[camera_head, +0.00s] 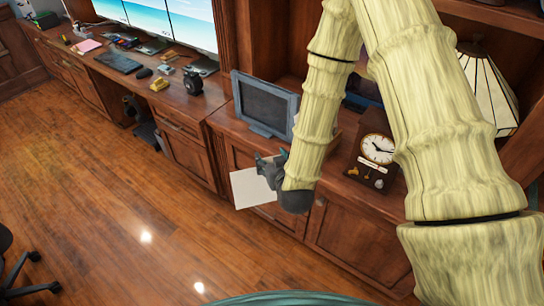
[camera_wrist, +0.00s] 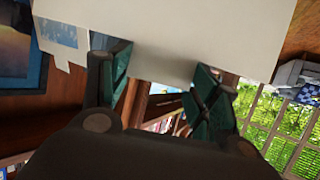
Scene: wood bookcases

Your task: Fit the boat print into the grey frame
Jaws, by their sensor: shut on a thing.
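The grey frame (camera_head: 262,103) stands upright, leaning slightly back, on the wood cabinet, with a dark, empty-looking panel inside its border. My gripper (camera_head: 270,162) is in front of and below the frame, shut on a thin white sheet, likely the boat print (camera_head: 251,187). The sheet hangs out past the cabinet's front edge, apart from the frame. In the wrist view the sheet (camera_wrist: 200,35) spans the top, its visible side blank, by the dark green fingers of my gripper (camera_wrist: 160,85). No boat picture shows on it; its other side is hidden.
A wooden clock (camera_head: 376,155) stands right of the frame, close to my arm. A lamp (camera_head: 490,90) is at the far right. A camera (camera_head: 193,83) and a yellow item (camera_head: 160,84) sit on the desk at left.

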